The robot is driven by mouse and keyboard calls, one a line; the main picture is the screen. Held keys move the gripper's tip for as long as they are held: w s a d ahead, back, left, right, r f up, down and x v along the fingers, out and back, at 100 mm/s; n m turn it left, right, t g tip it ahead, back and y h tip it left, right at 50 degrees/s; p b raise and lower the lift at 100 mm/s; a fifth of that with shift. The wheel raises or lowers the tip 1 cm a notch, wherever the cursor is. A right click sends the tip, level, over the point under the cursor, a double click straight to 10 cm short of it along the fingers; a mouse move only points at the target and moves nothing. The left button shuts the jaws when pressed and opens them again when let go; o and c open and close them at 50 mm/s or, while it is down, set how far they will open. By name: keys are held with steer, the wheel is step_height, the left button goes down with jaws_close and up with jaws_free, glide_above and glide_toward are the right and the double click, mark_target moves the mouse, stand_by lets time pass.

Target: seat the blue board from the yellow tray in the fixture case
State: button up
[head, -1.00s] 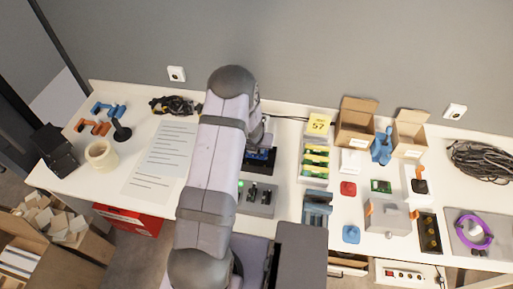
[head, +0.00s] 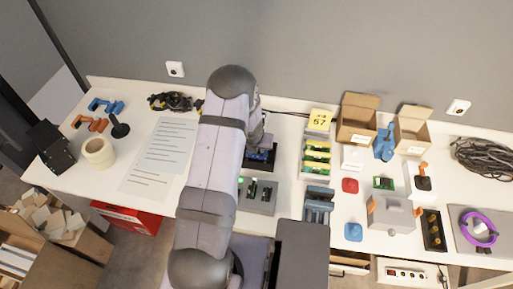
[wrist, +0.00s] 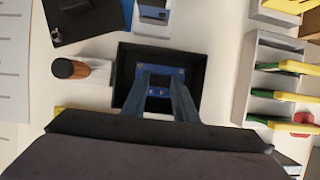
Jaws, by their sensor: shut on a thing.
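My gripper (wrist: 158,92) is shut on the blue board (wrist: 159,72), which is level between its fingertips. The board is over or inside the black open fixture case (wrist: 193,62); its exact height cannot be told. The case's dark floor shows around the board. In the head view, a bit of the blue board (head: 257,155) shows beside my arm, within the dark case (head: 274,158). My arm hides the rest. A pale rack (head: 306,165) right of the case holds several green and yellow boards. I cannot tell which tray is the yellow one.
A grey block with dark slots (head: 258,198) stands in front of the case.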

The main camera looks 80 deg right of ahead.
steer(key=shift+f+b, duration=1)
steer(key=shift+f, duration=0.1)
steer(key=o, duration=1.2)
steer(key=shift+r, duration=0.15)
steer(key=p+v, duration=0.2)
steer(key=v, duration=0.5)
steer(key=shift+a, duration=0.1)
